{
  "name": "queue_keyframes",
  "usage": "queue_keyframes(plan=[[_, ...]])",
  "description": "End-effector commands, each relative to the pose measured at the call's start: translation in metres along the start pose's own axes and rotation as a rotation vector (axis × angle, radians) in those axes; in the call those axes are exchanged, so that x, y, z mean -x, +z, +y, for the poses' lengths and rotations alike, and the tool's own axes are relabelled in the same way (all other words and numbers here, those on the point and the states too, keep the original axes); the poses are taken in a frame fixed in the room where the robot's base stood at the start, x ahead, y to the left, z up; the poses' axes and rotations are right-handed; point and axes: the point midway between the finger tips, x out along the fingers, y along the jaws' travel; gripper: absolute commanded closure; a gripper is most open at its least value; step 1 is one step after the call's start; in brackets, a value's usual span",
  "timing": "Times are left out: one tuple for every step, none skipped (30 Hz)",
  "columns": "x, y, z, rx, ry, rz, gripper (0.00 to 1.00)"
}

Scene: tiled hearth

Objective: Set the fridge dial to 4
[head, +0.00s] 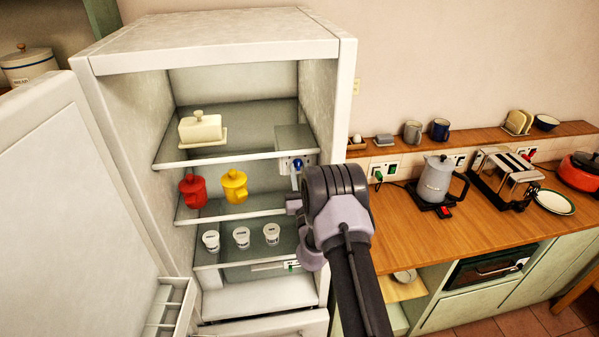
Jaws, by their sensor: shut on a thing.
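The fridge stands with its door open in the head view. A grey control box (293,139) hangs under the top shelf at the right wall, with a pale front panel (286,164) that has small dark and blue marks. My gripper (296,181) is at this panel, coming from the lower right. It is shut on the dial, which is mostly hidden by the gripper. I cannot read the dial's setting.
The open door (70,200) is at the left. A counter with a kettle (436,178) and toaster (504,177) is at the right.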

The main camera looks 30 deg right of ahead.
Motion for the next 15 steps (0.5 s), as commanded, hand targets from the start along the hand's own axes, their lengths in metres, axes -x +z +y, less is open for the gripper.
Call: queue_keyframes(plan=[[-0.0001,0.0003,0.0002,-0.005,-0.002,0.0,1.0],[-0.0002,0.0003,0.0004,-0.01,-0.004,-0.001,1.0],[-0.0002,0.0004,0.0006,-0.02,-0.007,-0.001,1.0],[-0.0002,0.0004,0.0007,-0.028,-0.011,-0.001,1.0],[-0.0003,0.0005,0.0006,-0.038,-0.016,-0.001,1.0],[-0.0003,0.0006,0.0007,-0.056,-0.023,-0.001,1.0],[-0.0004,0.0007,0.0009,-0.07,-0.028,-0.001,1.0],[-0.0005,0.0008,0.0009,-0.087,-0.035,-0.001,1.0],[-0.0006,0.001,0.0014,-0.111,-0.045,-0.001,1.0],[-0.0007,0.0011,0.0018,-0.131,-0.053,-0.001,1.0],[-0.0007,0.0012,0.002,-0.153,-0.062,-0.001,1.0],[-0.0009,0.0015,0.0021,-0.182,-0.074,-0.001,1.0],[-0.001,0.0017,0.0022,-0.206,-0.084,-0.001,1.0],[-0.0011,0.0019,0.0022,-0.229,-0.094,-0.001,1.0],[-0.0012,0.0022,0.0028,-0.262,-0.107,-0.002,1.0]])
